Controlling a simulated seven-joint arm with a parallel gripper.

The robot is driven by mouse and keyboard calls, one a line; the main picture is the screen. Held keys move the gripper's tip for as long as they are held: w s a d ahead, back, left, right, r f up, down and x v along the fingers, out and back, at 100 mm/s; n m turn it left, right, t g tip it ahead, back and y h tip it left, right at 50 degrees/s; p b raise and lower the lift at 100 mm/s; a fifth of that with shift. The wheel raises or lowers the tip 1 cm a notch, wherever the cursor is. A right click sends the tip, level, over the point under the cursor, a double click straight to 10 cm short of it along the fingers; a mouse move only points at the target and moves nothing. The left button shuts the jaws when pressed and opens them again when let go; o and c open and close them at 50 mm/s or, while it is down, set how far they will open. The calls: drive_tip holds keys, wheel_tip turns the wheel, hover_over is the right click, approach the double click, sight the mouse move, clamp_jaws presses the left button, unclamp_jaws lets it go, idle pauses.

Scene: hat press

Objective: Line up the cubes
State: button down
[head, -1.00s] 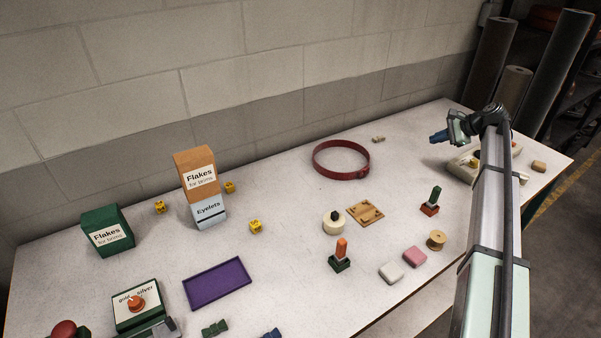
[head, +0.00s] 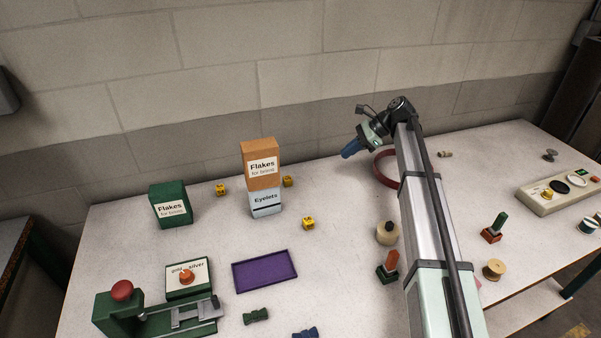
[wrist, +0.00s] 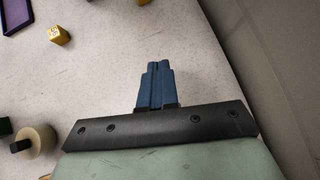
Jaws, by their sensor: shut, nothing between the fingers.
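Three small yellow cubes show on the table in the head view. One cube (head: 220,190) is between the green box and the tall box stack. Another cube (head: 287,181) is just right of the stack, and a third cube (head: 308,223) lies nearer, right of the stack. My gripper (head: 348,152) is shut and empty, above the table's back part near the red ring, right of the cubes. In the wrist view its blue fingers (wrist: 157,85) are together, with a cube (wrist: 59,35) to their upper left and part of another yellow thing (wrist: 143,2) at the top edge.
The orange box (head: 261,163) stands on the pale Eyelets box (head: 265,202). A green box (head: 170,205) is at left. A purple tray (head: 265,287) lies in front. My arm partly hides the red ring (head: 383,168). Table between the cubes and ring is clear.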

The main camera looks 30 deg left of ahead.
drive_tip(key=shift+g, duration=0.5)
drive_tip(key=x, duration=0.4)
drive_tip(key=s+a+r+x, duration=0.1)
drive_tip(key=x, duration=0.4)
drive_tip(key=r+x, duration=0.1)
drive_tip(key=x, duration=0.3)
drive_tip(key=shift+s+a+f, duration=0.1)
drive_tip(key=shift+s+a, duration=0.15)
drive_tip(key=shift+s, duration=0.05)
drive_tip(key=shift+s+a, duration=0.6)
drive_tip(key=shift+a, duration=0.35)
drive_tip(key=shift+s+a, duration=0.45)
drive_tip(key=shift+a, duration=0.35)
drive_tip(key=s+a, duration=0.2)
drive_tip(key=a, duration=0.1)
drive_tip(key=s+a, duration=0.2)
drive_tip(key=a, duration=0.2)
drive_tip(key=s+a, duration=0.2)
drive_tip(key=a, duration=0.1)
drive_tip(key=shift+s+a, duration=0.2)
drive_tip(key=shift+s, duration=0.15)
drive_tip(key=shift+w+d, duration=0.1)
